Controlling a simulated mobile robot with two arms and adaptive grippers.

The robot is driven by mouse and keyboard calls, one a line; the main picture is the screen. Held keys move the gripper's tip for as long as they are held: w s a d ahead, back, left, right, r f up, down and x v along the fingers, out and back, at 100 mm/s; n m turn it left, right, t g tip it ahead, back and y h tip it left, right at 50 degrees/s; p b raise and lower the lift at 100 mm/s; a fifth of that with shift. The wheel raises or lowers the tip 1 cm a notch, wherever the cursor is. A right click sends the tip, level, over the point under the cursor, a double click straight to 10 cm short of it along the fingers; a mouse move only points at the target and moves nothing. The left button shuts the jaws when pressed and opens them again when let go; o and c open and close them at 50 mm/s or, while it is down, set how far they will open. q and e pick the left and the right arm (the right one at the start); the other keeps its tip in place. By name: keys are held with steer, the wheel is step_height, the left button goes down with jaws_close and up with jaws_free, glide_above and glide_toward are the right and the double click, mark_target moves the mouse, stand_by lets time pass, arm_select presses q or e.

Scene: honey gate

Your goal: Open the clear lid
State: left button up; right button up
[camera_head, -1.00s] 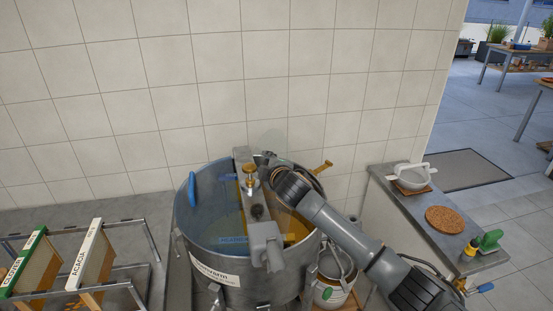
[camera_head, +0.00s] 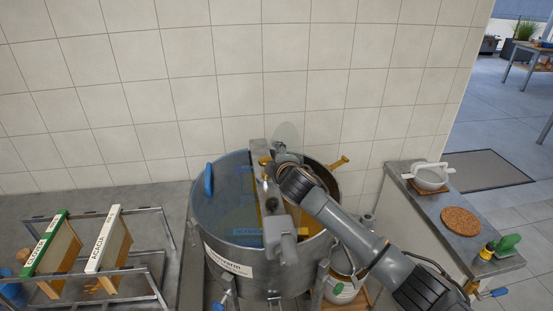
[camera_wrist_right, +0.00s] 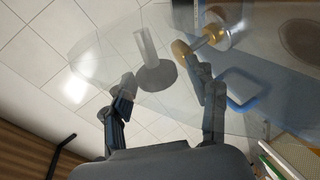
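The steel drum (camera_head: 228,266) stands against the tiled wall with a grey crossbar (camera_head: 256,150) over its top. A blue-tinted clear cover with a blue handle (camera_head: 208,180) lies over its left side. A see-through rounded panel, seemingly the clear lid (camera_head: 287,133), stands tilted up behind the crossbar. The drum's right side looks uncovered there. My right gripper (camera_head: 280,155) is at the far rim beside this panel. In the right wrist view its two fingers (camera_wrist_right: 166,98) are apart, with the clear panel across them; contact cannot be told. My left gripper is not in view.
A brass knob (camera_head: 265,162) sits on the crossbar close to my right gripper, and a grey motor housing (camera_head: 280,240) at its near end. A frame rack (camera_head: 158,262) stands left. A side counter (camera_head: 472,252) with a bowl (camera_head: 432,177) stands right.

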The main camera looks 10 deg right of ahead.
steer(key=shift+d, duration=0.1)
steer(key=v, duration=1.2)
